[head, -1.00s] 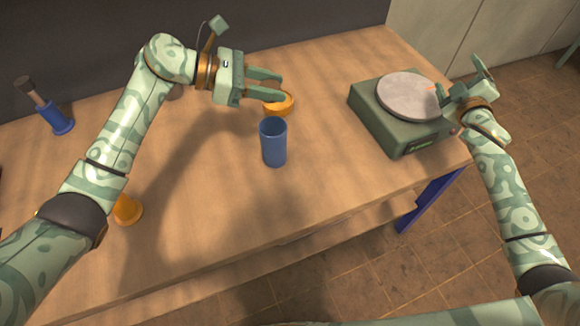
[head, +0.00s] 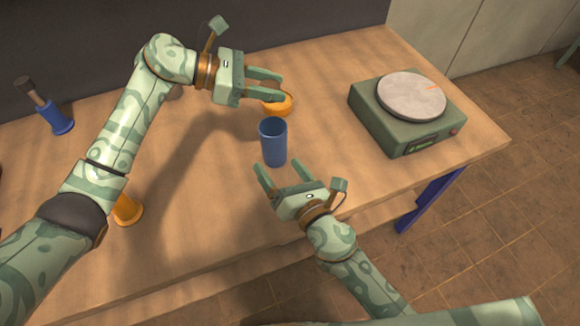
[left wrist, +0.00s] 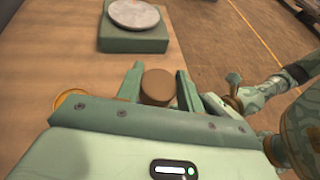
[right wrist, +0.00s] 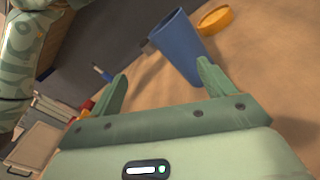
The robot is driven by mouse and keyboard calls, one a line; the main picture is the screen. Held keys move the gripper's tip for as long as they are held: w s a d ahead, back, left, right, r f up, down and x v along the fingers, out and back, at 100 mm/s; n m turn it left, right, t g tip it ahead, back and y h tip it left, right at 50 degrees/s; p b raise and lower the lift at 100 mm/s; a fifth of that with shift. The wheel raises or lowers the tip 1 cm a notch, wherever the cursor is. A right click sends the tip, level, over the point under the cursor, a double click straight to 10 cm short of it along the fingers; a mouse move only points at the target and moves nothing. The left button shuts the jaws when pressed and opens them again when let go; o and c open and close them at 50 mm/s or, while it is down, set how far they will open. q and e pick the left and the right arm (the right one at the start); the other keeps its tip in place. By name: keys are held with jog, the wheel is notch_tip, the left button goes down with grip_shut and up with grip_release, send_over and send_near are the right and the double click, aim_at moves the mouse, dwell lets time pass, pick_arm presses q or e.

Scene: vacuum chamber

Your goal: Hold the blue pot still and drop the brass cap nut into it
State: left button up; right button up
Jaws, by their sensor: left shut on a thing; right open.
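The blue pot (head: 273,146) stands upright on the table in the head view, and in the right wrist view (right wrist: 178,45) it shows beyond my right fingers. My left gripper (head: 281,84) is above the table, behind the pot. It is shut on a brownish round piece, apparently the brass cap nut (left wrist: 157,87), seen between its fingers in the left wrist view.
A yellow-orange round dish (head: 283,105) lies behind the pot, below my left gripper. A green device with a grey disc (head: 412,96) stands at the right. A blue holder with a brush (head: 56,118) and an orange piece (head: 127,211) are at the left. The table's front edge is near my right arm.

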aim_at(269, 127)
jog(key=n+h, duration=0.1)
jog(key=d+n+t+h, duration=0.1)
jog(key=n, duration=0.1)
jog(key=shift+w+d+f, duration=0.15)
jog(key=shift+w, duration=0.1)
pick_arm(q)
jog(key=shift+s, duration=0.1)
pick_arm(e)
jog(key=shift+w+d+n, duration=0.1)
jog(key=shift+w+n, duration=0.05)
jog(key=shift+n, duration=0.15)
jog(key=x, duration=1.1)
jog(key=shift+w, duration=0.45)
jog(key=c, duration=1.1)
pick_arm(q)
notch_tip(269, 127, down, 7)
pick_arm(e)
jog(key=shift+d, duration=0.1)
